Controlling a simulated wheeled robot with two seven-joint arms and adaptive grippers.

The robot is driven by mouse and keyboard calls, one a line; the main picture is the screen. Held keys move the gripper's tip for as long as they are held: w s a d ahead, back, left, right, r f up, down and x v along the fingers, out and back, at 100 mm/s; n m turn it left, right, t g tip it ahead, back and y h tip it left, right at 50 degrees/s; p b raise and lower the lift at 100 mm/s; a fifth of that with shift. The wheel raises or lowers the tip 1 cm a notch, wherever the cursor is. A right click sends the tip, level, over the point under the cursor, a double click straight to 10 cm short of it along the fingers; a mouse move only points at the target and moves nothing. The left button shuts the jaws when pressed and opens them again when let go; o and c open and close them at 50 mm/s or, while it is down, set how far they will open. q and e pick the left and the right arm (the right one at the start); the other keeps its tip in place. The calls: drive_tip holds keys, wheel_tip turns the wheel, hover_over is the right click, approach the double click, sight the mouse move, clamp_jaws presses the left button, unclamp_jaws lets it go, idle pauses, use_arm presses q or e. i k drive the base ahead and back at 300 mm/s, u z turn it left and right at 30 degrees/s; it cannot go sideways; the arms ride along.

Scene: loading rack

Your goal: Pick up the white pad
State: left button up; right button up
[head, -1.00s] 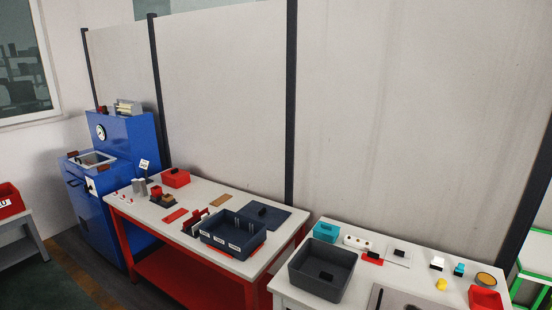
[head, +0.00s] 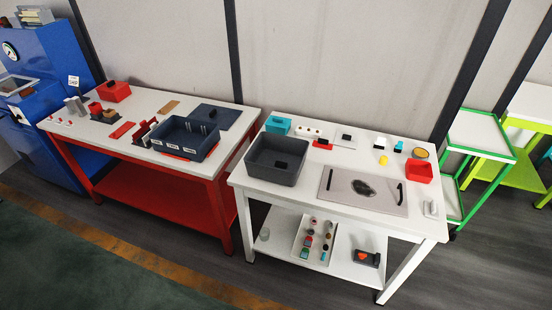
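A thin, pale, square plate with a small black block on it, which may be the white pad (head: 341,144), lies at the back of the white table (head: 255,182). It sits between a small red piece with a black top (head: 323,144) and a small white block (head: 380,142). The items are small, so I cannot be sure which one is the pad. Neither of my grippers shows in the head view.
A red-framed table (head: 125,155) stands left, a green-framed cart (head: 480,130) right. The floor in front is clear.

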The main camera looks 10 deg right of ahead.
sight(431, 209)
drive_tip(key=z, duration=1.8)
